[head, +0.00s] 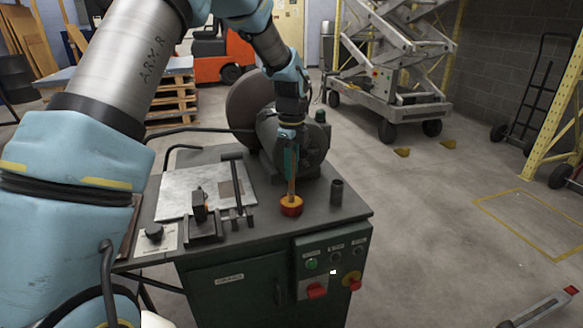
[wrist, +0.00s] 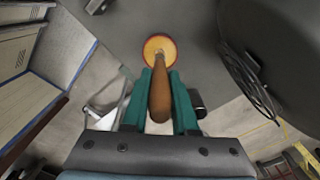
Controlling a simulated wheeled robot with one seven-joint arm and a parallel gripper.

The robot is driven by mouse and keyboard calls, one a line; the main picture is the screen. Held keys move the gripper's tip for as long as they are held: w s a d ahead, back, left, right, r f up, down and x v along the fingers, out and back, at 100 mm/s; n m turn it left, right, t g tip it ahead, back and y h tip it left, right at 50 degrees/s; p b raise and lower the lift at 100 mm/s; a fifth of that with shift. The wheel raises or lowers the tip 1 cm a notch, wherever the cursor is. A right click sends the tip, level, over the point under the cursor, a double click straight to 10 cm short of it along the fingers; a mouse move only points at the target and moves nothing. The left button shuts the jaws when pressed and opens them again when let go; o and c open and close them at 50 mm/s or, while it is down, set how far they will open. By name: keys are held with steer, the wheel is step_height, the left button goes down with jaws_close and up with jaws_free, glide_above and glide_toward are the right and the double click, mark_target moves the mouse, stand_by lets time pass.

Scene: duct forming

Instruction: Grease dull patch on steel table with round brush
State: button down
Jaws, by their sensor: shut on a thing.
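My gripper (head: 291,164) is shut on the wooden handle of the round brush (head: 292,187), which stands nearly upright at the right of the bench top. In the wrist view the brown handle (wrist: 160,98) lies between my two green fingers (wrist: 160,78). The brush's lower end meets the yellow inside of a small red tin (head: 291,207), also in the wrist view (wrist: 159,42); its bristles are hidden. The pale steel table (head: 180,201) lies left of my gripper. A brownish dull patch (head: 227,189) shows on its right part.
A dark cup (head: 337,191) stands right of the tin. A large round machine (head: 290,140) stands close behind.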

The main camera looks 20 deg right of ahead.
stand_by(0.3)
steer(key=shift+r+p, duration=2.9)
steer(key=shift+r, duration=0.6)
